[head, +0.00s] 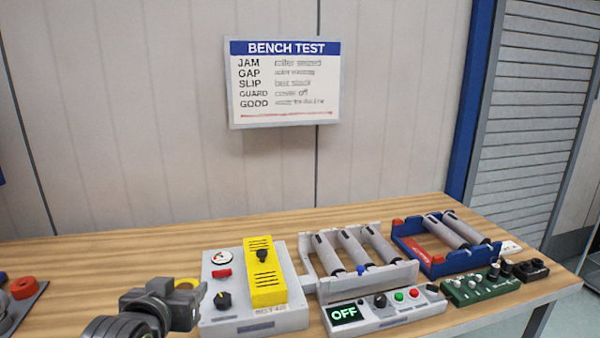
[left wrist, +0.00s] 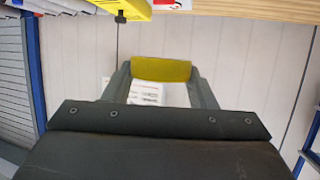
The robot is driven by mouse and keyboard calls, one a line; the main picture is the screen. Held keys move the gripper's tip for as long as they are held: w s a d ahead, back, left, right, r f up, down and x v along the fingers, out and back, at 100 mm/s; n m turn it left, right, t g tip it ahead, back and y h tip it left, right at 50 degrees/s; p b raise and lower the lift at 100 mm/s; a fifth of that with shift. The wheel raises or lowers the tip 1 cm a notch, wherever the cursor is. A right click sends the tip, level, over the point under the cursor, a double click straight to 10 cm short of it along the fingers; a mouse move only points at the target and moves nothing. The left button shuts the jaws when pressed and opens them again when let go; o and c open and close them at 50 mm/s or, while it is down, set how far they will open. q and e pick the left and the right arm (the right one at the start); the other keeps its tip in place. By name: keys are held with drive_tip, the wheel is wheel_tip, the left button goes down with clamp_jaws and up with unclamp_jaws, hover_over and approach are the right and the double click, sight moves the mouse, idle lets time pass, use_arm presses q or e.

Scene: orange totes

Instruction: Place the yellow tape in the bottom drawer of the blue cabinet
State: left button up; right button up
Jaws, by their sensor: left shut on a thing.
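My left gripper (head: 188,298) is at the lower left of the head view, above the front of the wooden bench. It is shut on the yellow tape (head: 186,284), partly hidden behind the fingers. In the left wrist view the yellow tape (left wrist: 160,71) spans the gap between the two grey fingers and looks like a short curved band. My right gripper is not in view. I see no blue cabinet or bottom drawer in either view.
On the wooden bench (head: 120,250) stand a belt tester with a yellow guard (head: 265,272), a roller unit with an OFF display (head: 345,314), a blue roller frame (head: 432,265) and a green board (head: 480,287). A BENCH TEST sign (head: 285,85) hangs behind. Bare wood lies at left.

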use_arm(q)
drive_tip(key=shift+s+d+r, duration=0.3)
drive_tip(key=shift+s+r, duration=0.2)
drive_tip(key=shift+r, duration=0.05)
drive_tip(key=shift+s+d+r, duration=0.25)
drive_tip(key=shift+s+r, duration=0.2)
drive_tip(key=shift+r, duration=0.05)
drive_tip(key=w+a+f, duration=0.3)
drive_tip(key=a+f, duration=0.1)
drive_tip(key=f, duration=0.3)
drive_tip(key=w+a+f, duration=0.2)
drive_tip(key=a+f, duration=0.2)
drive_tip(key=f, duration=0.4)
drive_tip(key=shift+w+a+m+h, duration=0.3)
drive_tip(key=shift+w+a+h, duration=0.05)
drive_tip(key=shift+w+h, duration=0.05)
drive_tip(key=shift+f+p, duration=0.4)
drive_tip(key=shift+f, duration=4.35)
drive_tip(key=shift+f, duration=0.1)
